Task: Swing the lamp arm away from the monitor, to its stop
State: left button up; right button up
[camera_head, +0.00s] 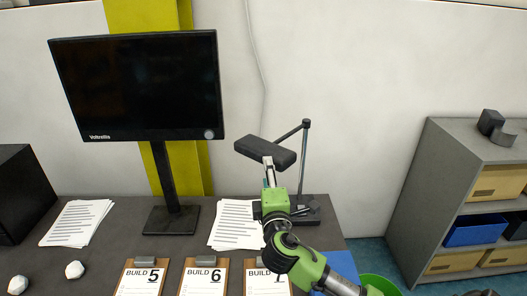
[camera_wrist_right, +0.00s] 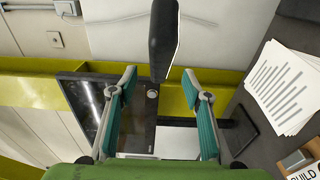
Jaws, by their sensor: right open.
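The lamp is a dark, flat head (camera_head: 265,152) on a short arm (camera_head: 289,133) from an upright post (camera_head: 304,160) on the table. Its head is right of the black monitor (camera_head: 140,85), with a gap between them. My right gripper (camera_head: 268,167), on a green wrist, is just under the lamp head. In the right wrist view this gripper (camera_wrist_right: 160,76) is open, and the lamp head (camera_wrist_right: 163,40) reaches down between the fingertips with space on both sides. The monitor (camera_wrist_right: 78,95) shows behind the left finger. My left gripper is in neither view.
Paper stacks (camera_head: 75,222) (camera_head: 236,226) lie on the grey table (camera_head: 120,207). Clipboards (camera_head: 203,280) line its front. A black box (camera_head: 20,195) stands at left. A grey shelf (camera_head: 440,180) with bins is at right, beyond a floor gap. A green bucket (camera_head: 380,284) is below.

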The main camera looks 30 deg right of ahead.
aim_at(265, 152)
jog(key=p+x, duration=0.3)
jog(key=x, duration=0.9)
jog(key=shift+w+d, duration=0.1)
jog(key=shift+w, duration=0.05)
grip_shut()
